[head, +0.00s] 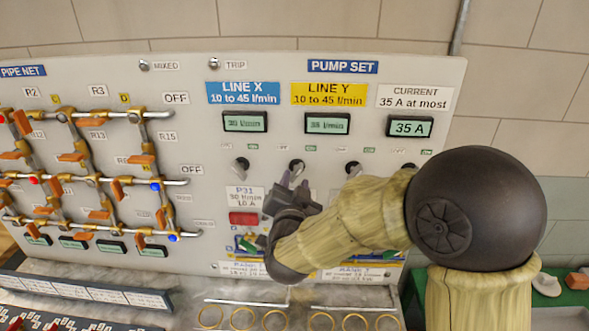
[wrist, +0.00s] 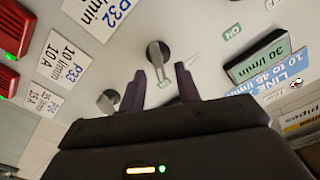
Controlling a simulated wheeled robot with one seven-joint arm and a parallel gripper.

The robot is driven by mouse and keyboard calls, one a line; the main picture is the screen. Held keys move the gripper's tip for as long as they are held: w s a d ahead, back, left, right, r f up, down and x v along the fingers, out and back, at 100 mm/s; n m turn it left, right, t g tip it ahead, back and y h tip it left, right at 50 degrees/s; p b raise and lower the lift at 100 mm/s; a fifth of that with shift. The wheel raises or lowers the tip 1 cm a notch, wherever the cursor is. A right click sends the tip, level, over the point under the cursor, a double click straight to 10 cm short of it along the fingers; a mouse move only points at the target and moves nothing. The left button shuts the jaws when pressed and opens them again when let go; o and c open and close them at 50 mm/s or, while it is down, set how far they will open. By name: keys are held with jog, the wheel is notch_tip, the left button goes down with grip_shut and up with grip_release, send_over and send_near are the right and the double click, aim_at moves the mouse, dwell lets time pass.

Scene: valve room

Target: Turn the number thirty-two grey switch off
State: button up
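The grey switch (head: 297,165) over the place of the P32 label is a dark round knob with a light lever, second from left in the row on the panel. In the wrist view the knob (wrist: 158,50) stands just ahead of my fingertips, its lever end between them. The P32 label (wrist: 112,14) shows there, but my arm hides it in the head view. My gripper (head: 291,179) is open, pointing at the panel; its dark fingers (wrist: 160,78) are apart, and contact with the lever cannot be told. A green ON plate (wrist: 232,32) is near the knob.
Neighbouring switches stand close on the left (head: 241,166) and right (head: 352,169). Above them are the LINE X display (head: 245,122), the LINE Y display (head: 327,123) and the current display (head: 409,127), reading 35 A. Pipework (head: 90,180) fills the left panel. Rings (head: 242,319) lie below.

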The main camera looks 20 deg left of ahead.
aim_at(295, 174)
jog(key=p+x, duration=0.1)
jog(key=x, duration=0.2)
jog(key=shift+w+d, duration=0.15)
jog(key=shift+d, duration=0.05)
jog(key=shift+a, duration=0.1)
grip_shut()
jog(key=shift+n+b, duration=0.45)
jog(key=shift+n, duration=0.05)
jog(key=n+b, duration=0.2)
jog(key=n, duration=0.2)
jog(key=shift+a, duration=0.1)
jog(key=n, duration=0.3)
jog(key=shift+r+n, duration=0.1)
jog(key=shift+n, duration=0.3)
jog(key=shift+a+n, duration=0.1)
jog(key=shift+n, duration=1.5)
